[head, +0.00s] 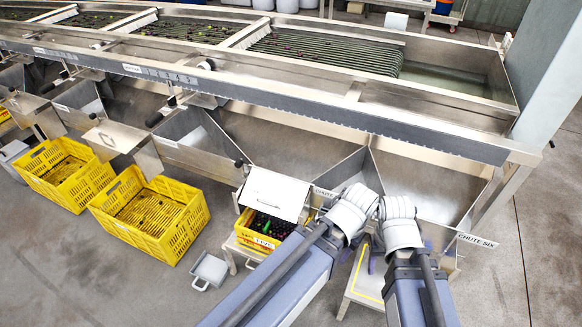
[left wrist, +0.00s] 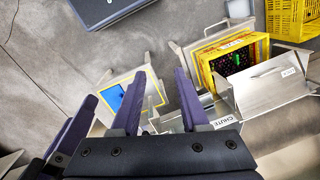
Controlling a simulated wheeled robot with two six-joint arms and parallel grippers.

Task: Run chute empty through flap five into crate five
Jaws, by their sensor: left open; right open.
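Crate five (head: 241,238) is a yellow crate on a low stand. It holds dark fruit and a green item, and also shows in the left wrist view (left wrist: 198,66). Flap five (head: 275,193), a pale metal plate, slopes over the crate's back part. In the left wrist view the labelled flap (left wrist: 262,98) has a bar on it. Chute five (head: 300,150) lies behind it; I see no fruit on its visible surface. My left gripper (left wrist: 160,74) is open and empty, to the left of crate five there.
A stand with a yellow outline (left wrist: 149,84) and a blue patch is near my fingers. Chute six (head: 425,185) is at the right. Large yellow crates (head: 150,215) stand at the left. A grey scoop-like tray (head: 209,270) lies on the floor. The sizer rail (head: 300,108) crosses behind.

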